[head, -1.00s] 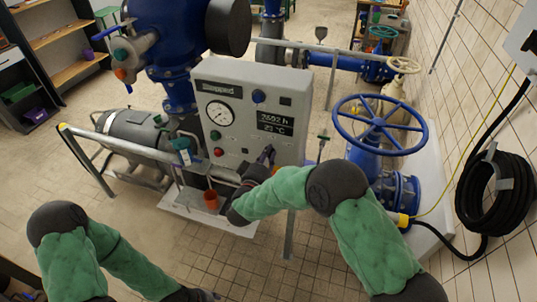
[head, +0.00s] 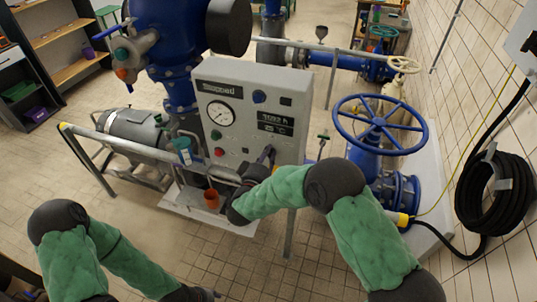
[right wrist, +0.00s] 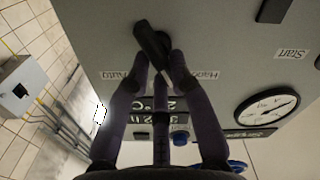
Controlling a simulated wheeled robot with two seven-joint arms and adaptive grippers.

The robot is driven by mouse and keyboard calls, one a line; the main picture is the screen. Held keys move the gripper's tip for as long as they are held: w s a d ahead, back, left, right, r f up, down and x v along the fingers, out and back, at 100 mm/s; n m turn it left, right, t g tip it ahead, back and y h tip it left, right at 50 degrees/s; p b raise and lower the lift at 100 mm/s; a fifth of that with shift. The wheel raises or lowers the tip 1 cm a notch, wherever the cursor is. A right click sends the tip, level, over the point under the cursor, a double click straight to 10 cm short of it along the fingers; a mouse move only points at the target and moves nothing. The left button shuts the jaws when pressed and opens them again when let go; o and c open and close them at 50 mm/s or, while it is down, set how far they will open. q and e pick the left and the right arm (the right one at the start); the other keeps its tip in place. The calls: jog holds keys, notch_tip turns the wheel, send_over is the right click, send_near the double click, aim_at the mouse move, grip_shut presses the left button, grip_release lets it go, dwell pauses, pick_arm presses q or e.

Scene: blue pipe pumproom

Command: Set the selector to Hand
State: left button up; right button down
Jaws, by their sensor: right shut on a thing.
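The grey control panel (head: 285,84) stands in the middle of the head view. My right gripper (head: 268,154) is at its lower right front; its wrist and fingers mostly hide the selector there. The Auto label (right wrist: 113,75) is on the other side. My left gripper (head: 205,294) barely shows at the bottom edge; its fingers are unclear.
The panel carries a gauge (head: 221,114), a red button (head: 219,152) and a display (head: 275,124). The tiled floor in front is open.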

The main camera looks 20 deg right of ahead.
jog(key=shift+w+a+r+n, duration=0.15)
jog(key=shift+w+r+n, duration=0.05)
jog(key=shift+r+n, duration=0.2)
dwell(1.1)
jog(key=c, duration=1.3)
grip_release()
jog(key=shift+o, duration=0.8)
jog(key=shift+a+f, duration=0.1)
jog(key=shift+a, duration=0.05)
jog(key=v, duration=1.2)
jog(key=shift+f, duration=0.2)
jog(key=shift+w, duration=0.1)
